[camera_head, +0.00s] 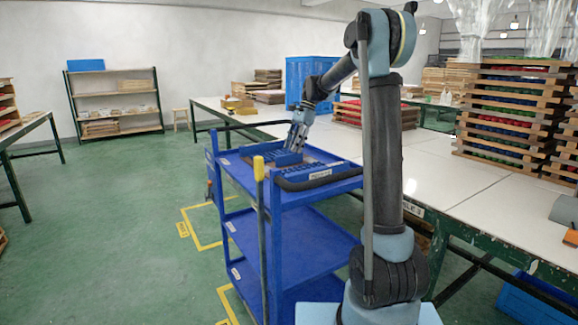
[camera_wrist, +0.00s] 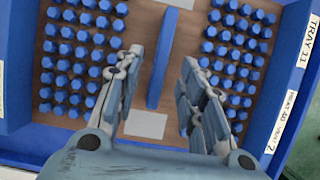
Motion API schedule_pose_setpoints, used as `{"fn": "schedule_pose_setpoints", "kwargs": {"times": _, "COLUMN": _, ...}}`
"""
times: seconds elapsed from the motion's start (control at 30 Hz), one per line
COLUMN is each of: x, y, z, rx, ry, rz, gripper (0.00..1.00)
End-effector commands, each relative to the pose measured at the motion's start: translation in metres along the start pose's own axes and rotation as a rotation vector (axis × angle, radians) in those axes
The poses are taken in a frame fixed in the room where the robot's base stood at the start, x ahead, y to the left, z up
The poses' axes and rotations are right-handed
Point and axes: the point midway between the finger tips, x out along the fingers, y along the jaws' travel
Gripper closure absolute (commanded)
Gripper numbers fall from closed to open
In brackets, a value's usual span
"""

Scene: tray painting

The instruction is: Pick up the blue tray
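The blue tray (camera_wrist: 190,35) is a brown wooden board with rows of blue pegs on both sides and a raised blue bar (camera_wrist: 163,55) along its middle. It lies on the top shelf of a blue cart (camera_head: 240,177), partly hidden by my gripper in the head view. My gripper (camera_wrist: 163,66) is open above the tray. Its fingers stand on either side of the bar, with gaps visible between finger and bar. In the head view my gripper (camera_head: 294,148) points down at the cart top.
A raised blue rim (camera_wrist: 285,75) with white labels, one reading TRAY 11, surrounds the tray. A long white table (camera_head: 445,178) runs beside the cart. Stacked wooden trays (camera_head: 510,110) stand on it. A yellow-handled pole (camera_head: 260,170) stands before the cart.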

Motion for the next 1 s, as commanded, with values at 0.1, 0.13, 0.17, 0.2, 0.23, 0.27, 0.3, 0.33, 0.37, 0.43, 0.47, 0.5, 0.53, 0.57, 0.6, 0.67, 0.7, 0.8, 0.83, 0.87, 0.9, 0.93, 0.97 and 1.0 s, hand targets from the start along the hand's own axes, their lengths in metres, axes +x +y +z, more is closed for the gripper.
{"fn": "schedule_pose_setpoints", "kwargs": {"times": 0.1, "x": 0.012, "y": -0.001, "z": 0.002, "rx": -0.001, "ry": 0.000, "rz": 0.000, "gripper": 0.63}}
{"fn": "schedule_pose_setpoints", "kwargs": {"times": 0.13, "x": 0.016, "y": -0.002, "z": 0.002, "rx": -0.001, "ry": 0.000, "rz": 0.000, "gripper": 0.63}}
{"fn": "schedule_pose_setpoints", "kwargs": {"times": 0.17, "x": 0.020, "y": -0.002, "z": 0.003, "rx": -0.001, "ry": 0.000, "rz": 0.000, "gripper": 0.63}}
{"fn": "schedule_pose_setpoints", "kwargs": {"times": 0.2, "x": 0.026, "y": -0.002, "z": 0.003, "rx": -0.001, "ry": 0.000, "rz": 0.000, "gripper": 0.63}}
{"fn": "schedule_pose_setpoints", "kwargs": {"times": 0.23, "x": 0.030, "y": -0.003, "z": 0.004, "rx": -0.001, "ry": 0.000, "rz": 0.000, "gripper": 0.63}}
{"fn": "schedule_pose_setpoints", "kwargs": {"times": 0.27, "x": 0.034, "y": -0.003, "z": 0.004, "rx": -0.001, "ry": 0.000, "rz": 0.000, "gripper": 0.63}}
{"fn": "schedule_pose_setpoints", "kwargs": {"times": 0.3, "x": 0.039, "y": -0.002, "z": 0.003, "rx": 0.000, "ry": 0.000, "rz": 0.000, "gripper": 0.63}}
{"fn": "schedule_pose_setpoints", "kwargs": {"times": 0.33, "x": 0.042, "y": -0.002, "z": 0.003, "rx": 0.000, "ry": 0.000, "rz": 0.000, "gripper": 0.63}}
{"fn": "schedule_pose_setpoints", "kwargs": {"times": 0.37, "x": 0.044, "y": -0.002, "z": 0.003, "rx": 0.000, "ry": 0.000, "rz": 0.000, "gripper": 0.63}}
{"fn": "schedule_pose_setpoints", "kwargs": {"times": 0.43, "x": 0.049, "y": -0.002, "z": 0.003, "rx": 0.000, "ry": 0.000, "rz": 0.000, "gripper": 0.63}}
{"fn": "schedule_pose_setpoints", "kwargs": {"times": 0.47, "x": 0.050, "y": -0.002, "z": 0.003, "rx": 0.000, "ry": 0.000, "rz": 0.000, "gripper": 0.63}}
{"fn": "schedule_pose_setpoints", "kwargs": {"times": 0.5, "x": 0.051, "y": -0.002, "z": 0.003, "rx": 0.000, "ry": 0.000, "rz": 0.000, "gripper": 0.63}}
{"fn": "schedule_pose_setpoints", "kwargs": {"times": 0.53, "x": 0.051, "y": -0.002, "z": 0.003, "rx": 0.000, "ry": 0.000, "rz": 0.000, "gripper": 0.63}}
{"fn": "schedule_pose_setpoints", "kwargs": {"times": 0.57, "x": 0.051, "y": -0.002, "z": 0.003, "rx": 0.000, "ry": 0.000, "rz": 0.000, "gripper": 0.63}}
{"fn": "schedule_pose_setpoints", "kwargs": {"times": 0.6, "x": 0.051, "y": -0.002, "z": 0.003, "rx": 0.000, "ry": 0.000, "rz": 0.000, "gripper": 0.63}}
{"fn": "schedule_pose_setpoints", "kwargs": {"times": 0.67, "x": 0.051, "y": -0.002, "z": 0.003, "rx": 0.000, "ry": 0.000, "rz": 0.000, "gripper": 0.63}}
{"fn": "schedule_pose_setpoints", "kwargs": {"times": 0.7, "x": 0.051, "y": -0.002, "z": 0.003, "rx": 0.000, "ry": 0.000, "rz": 0.000, "gripper": 0.63}}
{"fn": "schedule_pose_setpoints", "kwargs": {"times": 0.8, "x": 0.051, "y": -0.002, "z": 0.003, "rx": 0.001, "ry": 0.000, "rz": 0.000, "gripper": 0.86}}
{"fn": "schedule_pose_setpoints", "kwargs": {"times": 0.83, "x": 0.051, "y": -0.002, "z": 0.003, "rx": 0.001, "ry": 0.000, "rz": 0.000, "gripper": 0.93}}
{"fn": "schedule_pose_setpoints", "kwargs": {"times": 0.87, "x": 0.051, "y": -0.002, "z": 0.003, "rx": 0.001, "ry": 0.000, "rz": 0.000, "gripper": 1.00}}
{"fn": "schedule_pose_setpoints", "kwargs": {"times": 0.9, "x": 0.051, "y": -0.002, "z": 0.003, "rx": 0.001, "ry": 0.000, "rz": 0.000, "gripper": 1.00}}
{"fn": "schedule_pose_setpoints", "kwargs": {"times": 0.93, "x": 0.051, "y": -0.002, "z": 0.003, "rx": 0.001, "ry": 0.000, "rz": 0.000, "gripper": 1.00}}
{"fn": "schedule_pose_setpoints", "kwargs": {"times": 0.97, "x": 0.051, "y": -0.002, "z": 0.003, "rx": 0.001, "ry": 0.000, "rz": 0.000, "gripper": 1.00}}
{"fn": "schedule_pose_setpoints", "kwargs": {"times": 1.0, "x": 0.050, "y": -0.002, "z": 0.003, "rx": 0.001, "ry": 0.000, "rz": 0.000, "gripper": 1.00}}
